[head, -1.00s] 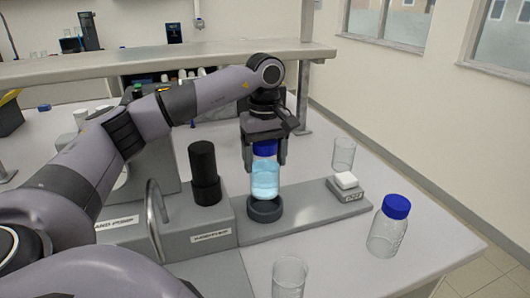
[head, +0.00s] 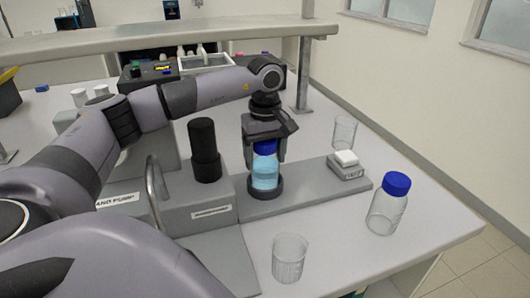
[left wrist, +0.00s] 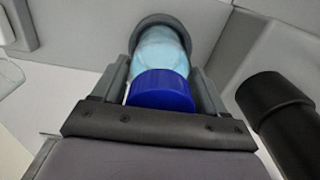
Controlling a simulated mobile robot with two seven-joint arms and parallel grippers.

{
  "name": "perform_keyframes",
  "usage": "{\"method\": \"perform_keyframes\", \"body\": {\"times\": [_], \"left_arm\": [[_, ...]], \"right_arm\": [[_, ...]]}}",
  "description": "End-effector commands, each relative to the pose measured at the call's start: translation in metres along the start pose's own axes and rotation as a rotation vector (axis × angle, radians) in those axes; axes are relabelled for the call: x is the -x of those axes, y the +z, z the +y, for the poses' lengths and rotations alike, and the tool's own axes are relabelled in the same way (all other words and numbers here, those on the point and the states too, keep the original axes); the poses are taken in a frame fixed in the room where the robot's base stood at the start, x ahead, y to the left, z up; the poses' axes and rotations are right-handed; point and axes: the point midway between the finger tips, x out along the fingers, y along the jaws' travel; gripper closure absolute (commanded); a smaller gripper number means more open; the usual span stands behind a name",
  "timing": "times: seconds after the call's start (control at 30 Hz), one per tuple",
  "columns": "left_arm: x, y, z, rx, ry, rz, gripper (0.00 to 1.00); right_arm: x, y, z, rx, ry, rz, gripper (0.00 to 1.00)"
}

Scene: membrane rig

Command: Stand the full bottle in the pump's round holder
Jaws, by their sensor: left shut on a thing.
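The full bottle (head: 265,173), with pale blue liquid and a blue cap, stands upright with its base inside the dark round holder (head: 265,191) on the pump's grey base plate (head: 300,190). My left gripper (head: 264,150) comes down from above and is shut on the bottle around its cap and neck. In the left wrist view the bottle (left wrist: 160,50) sits between the two fingers (left wrist: 160,85), with the holder's ring (left wrist: 162,20) around its far end. The bottle's bottom is hidden by the ring. My right gripper is not in view.
A black cylinder (head: 204,150) stands on the pump body (head: 200,210), left of the holder. A small white-topped block (head: 346,164) sits at the plate's right end. A clear bottle with blue cap (head: 389,203) and glass beakers (head: 289,257) (head: 344,133) stand around the plate.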

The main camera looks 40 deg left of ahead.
Motion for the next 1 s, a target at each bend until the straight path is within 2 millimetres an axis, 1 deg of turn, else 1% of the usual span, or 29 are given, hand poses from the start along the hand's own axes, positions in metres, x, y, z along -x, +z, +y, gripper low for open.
{"method": "perform_keyframes", "body": {"times": [0.5, 0.53, 0.57, 0.6, 0.63, 0.87, 1.0], "left_arm": [[0.0, 0.0, 0.001, 0.0, 0.003, 0.0, 0.77], [0.0, 0.0, 0.001, 0.0, 0.003, 0.001, 0.24], [0.0, 0.0, 0.001, 0.0, 0.003, 0.001, 0.14], [0.0, 0.0, 0.001, 0.0, 0.002, 0.0, 0.01], [0.0, 0.0, 0.001, 0.0, 0.002, 0.0, 0.0], [-0.001, 0.0, 0.0, 0.0, -0.001, 0.0, 0.0], [0.013, 0.0, 0.001, 0.0, 0.004, 0.001, 0.0]], "right_arm": [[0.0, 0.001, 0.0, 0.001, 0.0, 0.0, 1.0], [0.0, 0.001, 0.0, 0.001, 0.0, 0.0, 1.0], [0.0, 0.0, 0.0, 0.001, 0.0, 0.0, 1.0], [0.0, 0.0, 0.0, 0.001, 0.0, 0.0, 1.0], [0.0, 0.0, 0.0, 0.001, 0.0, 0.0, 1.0], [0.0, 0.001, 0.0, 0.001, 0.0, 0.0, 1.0], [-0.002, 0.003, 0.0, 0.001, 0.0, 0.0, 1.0]]}}
